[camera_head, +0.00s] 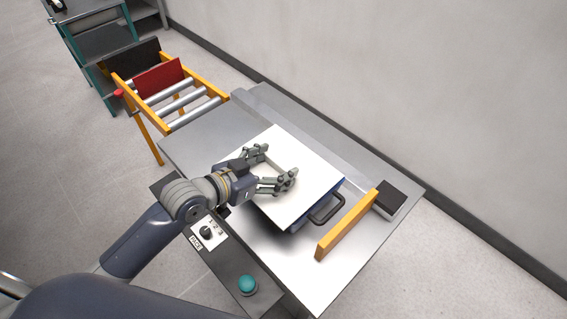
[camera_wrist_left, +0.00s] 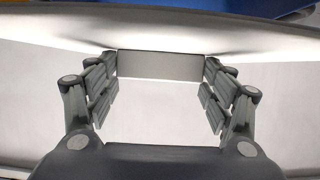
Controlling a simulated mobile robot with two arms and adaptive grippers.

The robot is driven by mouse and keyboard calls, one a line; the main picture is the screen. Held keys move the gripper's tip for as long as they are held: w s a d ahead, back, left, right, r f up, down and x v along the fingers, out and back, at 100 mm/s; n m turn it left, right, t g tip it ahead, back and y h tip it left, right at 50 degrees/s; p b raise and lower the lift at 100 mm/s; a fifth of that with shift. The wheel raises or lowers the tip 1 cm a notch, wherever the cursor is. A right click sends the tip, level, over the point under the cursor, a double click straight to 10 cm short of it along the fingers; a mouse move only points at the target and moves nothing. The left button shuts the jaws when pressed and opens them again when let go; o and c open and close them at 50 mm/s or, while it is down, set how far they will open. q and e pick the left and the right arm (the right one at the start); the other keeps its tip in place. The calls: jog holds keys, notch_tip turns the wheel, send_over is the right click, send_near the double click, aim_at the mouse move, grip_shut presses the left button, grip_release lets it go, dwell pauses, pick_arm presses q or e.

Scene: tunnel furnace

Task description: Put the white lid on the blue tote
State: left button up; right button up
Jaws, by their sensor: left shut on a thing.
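The white lid (camera_head: 312,172) lies over the blue tote (camera_head: 293,229) on the metal table. Blue edges of the tote show below the lid at the right and front, and a dark handle (camera_head: 326,208) sticks out on its right side. I cannot tell whether the lid is fully seated. My left gripper (camera_head: 277,166) is over the lid's left-middle part. In the left wrist view its fingers (camera_wrist_left: 160,72) are shut on the ends of the lid's raised grip block (camera_wrist_left: 160,65). My right gripper is not in view.
The metal table (camera_head: 335,275) carries a yellow bar (camera_head: 347,224) and a black block (camera_head: 390,197) at right. A control panel with a knob (camera_head: 206,232) and teal button (camera_head: 247,285) runs along the near edge. A roller conveyor (camera_head: 178,100) joins at upper left. A wall stands behind.

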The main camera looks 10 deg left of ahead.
aim_at(276, 171)
pick_arm(q)
jog(key=w+d, duration=0.2)
jog(key=w, duration=0.1)
jog(key=shift+w+f, duration=0.1)
jog(key=shift+f, duration=0.05)
notch_tip(276, 171, down, 3)
jog(key=shift+a+f+p, duration=0.1)
jog(key=shift+p, duration=0.2)
jog(key=shift+f, duration=0.2)
jog(key=shift+f, duration=0.1)
jog(key=o, duration=1.2)
jog(key=shift+c, duration=0.2)
